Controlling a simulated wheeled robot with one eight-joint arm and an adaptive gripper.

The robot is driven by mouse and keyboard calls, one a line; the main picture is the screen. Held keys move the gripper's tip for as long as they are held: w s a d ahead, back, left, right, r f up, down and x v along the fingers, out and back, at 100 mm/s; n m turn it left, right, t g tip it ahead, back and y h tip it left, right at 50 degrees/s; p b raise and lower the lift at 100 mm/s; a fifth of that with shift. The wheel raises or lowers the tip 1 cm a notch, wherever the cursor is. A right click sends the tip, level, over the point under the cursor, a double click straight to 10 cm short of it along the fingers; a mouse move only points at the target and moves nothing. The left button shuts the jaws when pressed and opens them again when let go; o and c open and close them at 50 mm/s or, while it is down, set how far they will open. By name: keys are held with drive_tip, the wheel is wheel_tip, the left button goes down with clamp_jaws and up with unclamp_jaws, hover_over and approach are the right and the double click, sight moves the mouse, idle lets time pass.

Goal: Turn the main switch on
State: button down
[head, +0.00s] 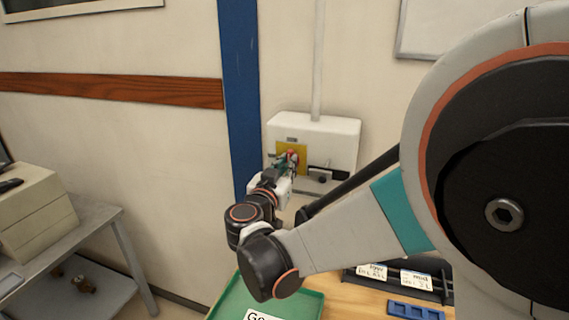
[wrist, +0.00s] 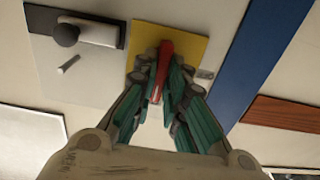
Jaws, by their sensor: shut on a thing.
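The main switch is a red handle (wrist: 163,62) on a yellow plate (wrist: 195,44). In the head view the red handle (head: 293,154) shows small, with the yellow plate (head: 283,148) behind it, on the left half of a white wall box (head: 335,130). My gripper (head: 288,161) reaches up to the plate from below. In the wrist view its teal fingers (wrist: 164,72) are closed around the red handle, one on each side. The fingers hide part of the handle and the plate's lower middle. The handle's exact angle is hard to tell.
Right of the plate on the box is a dark latch with a round knob (head: 322,179); it also shows in the wrist view (wrist: 66,35). A blue post (head: 238,100) stands left of the box. Below are a green tray (head: 228,300) and a blue holder (head: 415,311) on a wooden bench.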

drive_tip(key=shift+f, duration=0.1)
idle(0.3)
drive_tip(key=c, duration=1.6)
unclamp_jaws()
drive_tip(key=shift+c, duration=0.2)
